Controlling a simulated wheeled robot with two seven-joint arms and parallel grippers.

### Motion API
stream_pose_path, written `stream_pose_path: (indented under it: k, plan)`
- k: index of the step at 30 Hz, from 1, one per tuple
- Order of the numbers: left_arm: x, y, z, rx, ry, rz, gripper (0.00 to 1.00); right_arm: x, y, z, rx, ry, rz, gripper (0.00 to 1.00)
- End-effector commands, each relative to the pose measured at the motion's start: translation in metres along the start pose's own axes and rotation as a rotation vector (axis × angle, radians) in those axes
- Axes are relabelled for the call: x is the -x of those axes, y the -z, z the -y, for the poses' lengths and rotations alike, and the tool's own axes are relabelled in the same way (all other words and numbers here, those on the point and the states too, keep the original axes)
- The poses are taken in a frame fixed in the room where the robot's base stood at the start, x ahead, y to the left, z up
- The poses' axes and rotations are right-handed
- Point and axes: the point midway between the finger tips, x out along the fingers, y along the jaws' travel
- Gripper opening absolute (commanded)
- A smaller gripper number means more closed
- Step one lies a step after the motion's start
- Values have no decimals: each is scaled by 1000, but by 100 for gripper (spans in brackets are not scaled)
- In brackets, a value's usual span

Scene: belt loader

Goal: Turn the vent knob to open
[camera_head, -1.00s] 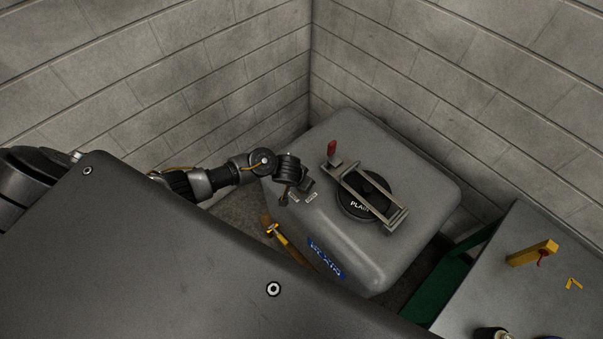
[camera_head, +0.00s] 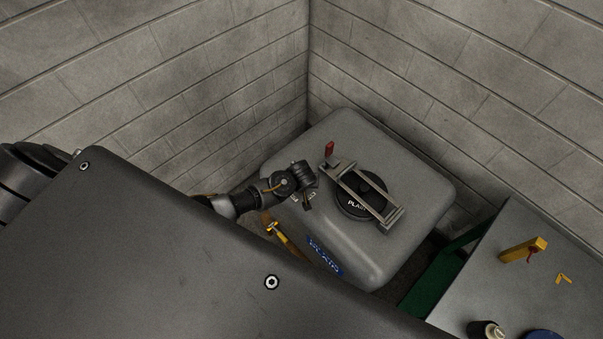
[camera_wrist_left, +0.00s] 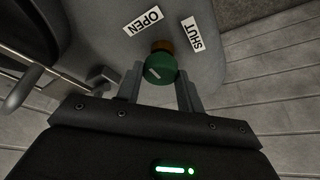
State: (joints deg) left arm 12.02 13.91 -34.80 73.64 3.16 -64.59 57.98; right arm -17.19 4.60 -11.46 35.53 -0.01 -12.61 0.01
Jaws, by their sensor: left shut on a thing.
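The white mark slants toward the OPEN side. My left gripper (camera_wrist_left: 161,82) has its two fingers on either side of the knob, shut on it. In the head view my left gripper (camera_head: 308,198) is at the near left top of the grey tank (camera_head: 410,170), and hides the knob. My right gripper is not in view.
A grey table (camera_head: 480,270) stands at right. Block walls close the corner behind.

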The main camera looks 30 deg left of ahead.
Motion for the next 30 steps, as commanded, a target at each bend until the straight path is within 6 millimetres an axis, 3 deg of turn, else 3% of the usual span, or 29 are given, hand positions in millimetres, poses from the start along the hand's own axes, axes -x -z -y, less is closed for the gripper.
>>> stream_pose_path:
  k: [13, 14, 18, 30]
  plan:
    - [0, 2, 0, 11, 3, -3, 14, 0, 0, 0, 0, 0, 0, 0]
    - [0, 2, 0, 11, 3, -3, 41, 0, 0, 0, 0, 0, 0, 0]
    - [0, 2, 0, 10, 3, -2, 59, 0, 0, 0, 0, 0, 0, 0]
    - [7, 1, 0, 7, 0, -3, 59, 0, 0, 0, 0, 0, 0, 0]
